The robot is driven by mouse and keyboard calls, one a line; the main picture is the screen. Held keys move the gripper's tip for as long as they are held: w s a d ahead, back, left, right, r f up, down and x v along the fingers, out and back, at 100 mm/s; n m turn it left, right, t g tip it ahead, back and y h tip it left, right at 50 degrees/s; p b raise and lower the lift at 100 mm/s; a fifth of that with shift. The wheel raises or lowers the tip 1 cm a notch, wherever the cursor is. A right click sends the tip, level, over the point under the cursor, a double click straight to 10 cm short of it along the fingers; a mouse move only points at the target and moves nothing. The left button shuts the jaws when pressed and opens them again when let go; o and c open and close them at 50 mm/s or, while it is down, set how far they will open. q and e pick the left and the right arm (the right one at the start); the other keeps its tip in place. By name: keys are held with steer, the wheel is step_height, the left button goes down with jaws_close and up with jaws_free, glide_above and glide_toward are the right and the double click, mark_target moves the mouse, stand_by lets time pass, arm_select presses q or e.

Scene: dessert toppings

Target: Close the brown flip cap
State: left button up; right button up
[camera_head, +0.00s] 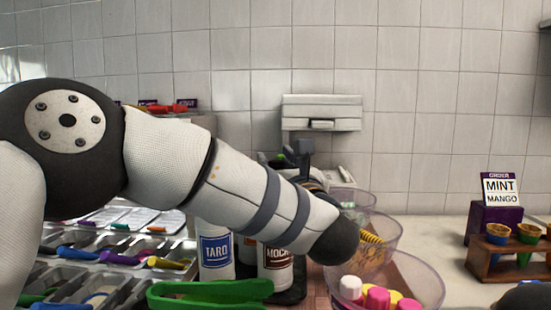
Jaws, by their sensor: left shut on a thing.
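The mocha bottle (275,268), white with a brown label, stands behind my left arm. Its top is hidden by the arm, so the brown flip cap and its state cannot be seen. My left gripper (290,158) shows as dark parts above and behind the forearm. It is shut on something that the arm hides. My right gripper is not in view.
Green tongs (210,293) lie in front of the bottles. Clear bowls stand at right; the nearest bowl (432,285) holds pink, white and yellow pieces. Topping trays with coloured spoons (120,258) fill the left. A wooden cone stand (510,262) and a mint mango sign (500,190) are far right.

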arm_select(q)
steer(key=shift+s+d+f+t+y, duration=0.1)
steer(key=shift+s+f+t+y, duration=0.25)
steer(key=shift+t, duration=0.45)
steer(key=shift+w, duration=0.1)
steer(key=o, duration=1.2)
steer(key=v, duration=0.7)
steer(key=shift+s, duration=0.2)
steer(key=shift+d+f, duration=0.1)
steer(key=shift+c, duration=0.2)
